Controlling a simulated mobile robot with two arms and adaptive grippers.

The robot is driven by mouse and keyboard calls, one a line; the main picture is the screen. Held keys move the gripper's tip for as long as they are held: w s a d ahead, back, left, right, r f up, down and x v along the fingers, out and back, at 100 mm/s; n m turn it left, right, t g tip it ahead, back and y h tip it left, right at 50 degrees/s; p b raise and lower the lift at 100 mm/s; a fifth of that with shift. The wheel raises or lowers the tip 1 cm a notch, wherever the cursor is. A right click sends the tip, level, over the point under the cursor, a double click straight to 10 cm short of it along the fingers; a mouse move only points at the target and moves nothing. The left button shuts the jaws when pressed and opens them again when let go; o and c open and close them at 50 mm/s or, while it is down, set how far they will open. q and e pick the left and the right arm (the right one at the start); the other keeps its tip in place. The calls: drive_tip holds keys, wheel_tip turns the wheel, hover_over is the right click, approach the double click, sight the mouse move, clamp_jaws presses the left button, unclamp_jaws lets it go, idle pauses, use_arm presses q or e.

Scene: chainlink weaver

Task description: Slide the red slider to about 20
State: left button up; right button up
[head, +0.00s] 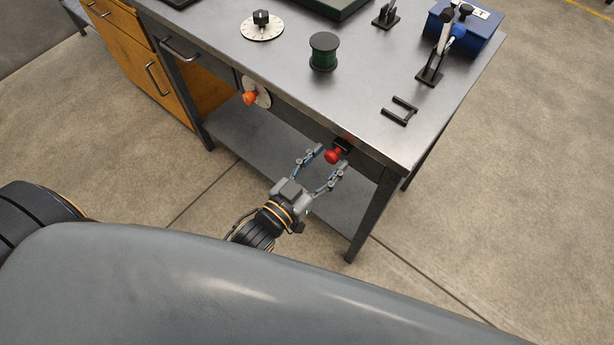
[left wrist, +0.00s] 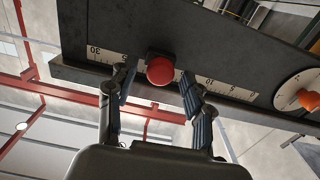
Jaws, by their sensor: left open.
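The red slider (head: 334,155) is a round knob on a dark block at the table's front edge, near its right corner. In the left wrist view the red slider (left wrist: 160,70) sits on a white scale strip (left wrist: 235,91). A 30 shows at the left end, with 10 and 5 to the right. The marks right behind the knob are hidden. My left gripper (head: 332,158) is open, its fingers reaching up to the knob. In the left wrist view my left gripper (left wrist: 159,78) has one finger on each side of the knob; contact cannot be told.
An orange knob on a white dial (head: 264,97) is left of the slider on the table front. On the metal table (head: 290,80) stand a green spool (head: 323,52), a white dial (head: 262,27), a lever, a black handle (head: 399,110) and a blue box (head: 480,34). A lower shelf is below.

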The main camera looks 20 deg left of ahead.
use_arm(q)
drive_tip(key=v, duration=1)
drive_tip(key=s+a+f+g+y, duration=0.1)
drive_tip(key=s+a+f+g, duration=0.15)
drive_tip(key=f, duration=0.85)
drive_tip(key=s+a+f+n+g+y, duration=0.1)
drive_tip(key=s+f+g+y, duration=0.15)
drive_tip(key=f, duration=0.85)
drive_tip(key=s+a+f+g+y, duration=0.1)
drive_tip(key=s+a+f+g, duration=0.15)
drive_tip(key=f, duration=0.75)
drive_tip(key=s+a+f+g+y, duration=0.1)
drive_tip(key=s+f+g, duration=0.3)
drive_tip(key=s+f, duration=0.4)
drive_tip(key=s+a+f+g, duration=0.3)
drive_tip(key=s+f+g, duration=0.1)
drive_tip(key=s+f, duration=0.4)
drive_tip(key=shift+s+a+f+n+y, duration=0.15)
drive_tip(key=shift+s+a+n+y, duration=0.2)
drive_tip(key=shift+s, duration=0.45)
drive_tip(key=shift+g, duration=0.25)
